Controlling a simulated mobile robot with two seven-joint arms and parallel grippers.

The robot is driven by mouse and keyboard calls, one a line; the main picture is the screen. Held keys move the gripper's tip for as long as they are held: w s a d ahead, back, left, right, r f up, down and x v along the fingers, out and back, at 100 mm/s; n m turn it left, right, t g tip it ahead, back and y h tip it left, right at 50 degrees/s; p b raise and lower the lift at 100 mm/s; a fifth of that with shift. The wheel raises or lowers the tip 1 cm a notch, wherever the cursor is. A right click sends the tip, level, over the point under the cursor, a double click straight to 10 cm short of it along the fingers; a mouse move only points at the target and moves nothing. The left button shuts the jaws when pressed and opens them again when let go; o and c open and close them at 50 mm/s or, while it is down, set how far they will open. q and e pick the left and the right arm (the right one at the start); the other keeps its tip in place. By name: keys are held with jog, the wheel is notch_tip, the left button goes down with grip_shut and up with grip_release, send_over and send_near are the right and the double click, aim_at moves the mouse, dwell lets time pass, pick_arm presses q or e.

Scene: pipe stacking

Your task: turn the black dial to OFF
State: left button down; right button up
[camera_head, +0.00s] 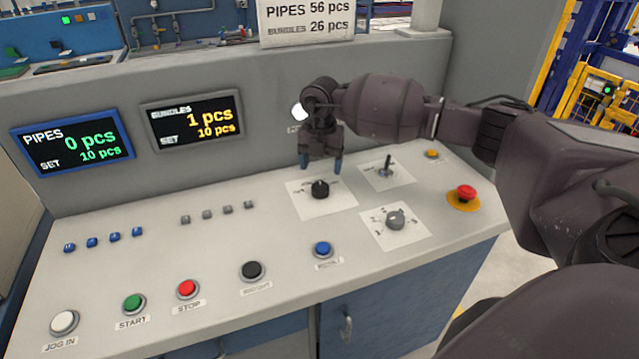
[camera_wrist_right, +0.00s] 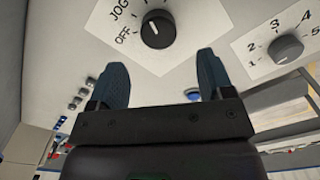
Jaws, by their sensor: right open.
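The black dial (camera_head: 320,188) sits on a white label plate (camera_head: 341,204) on the sloped console. In the right wrist view the black dial (camera_wrist_right: 158,29) shows near the top, with OFF and JOG printed to its left; its white mark points to the upper left, near JOG. My right gripper (camera_head: 321,165) hangs just above and behind the dial, fingers pointing down. In the right wrist view its blue fingers (camera_wrist_right: 160,85) are apart with nothing between them, and the dial lies beyond the tips. My left gripper is not in view.
A grey numbered knob (camera_head: 395,219), a small black lever (camera_head: 387,167) and a red emergency button (camera_head: 465,195) are to the right of the dial. A blue button (camera_head: 322,249) and a black button (camera_head: 252,271) are in front. Two displays stand at the back left.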

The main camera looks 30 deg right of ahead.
aim_at(320, 186)
notch_tip(320, 186, down, 7)
jog(key=shift+w+r, duration=0.1)
jog(key=shift+r, duration=0.05)
dwell(0.4)
jog(key=c, duration=0.9)
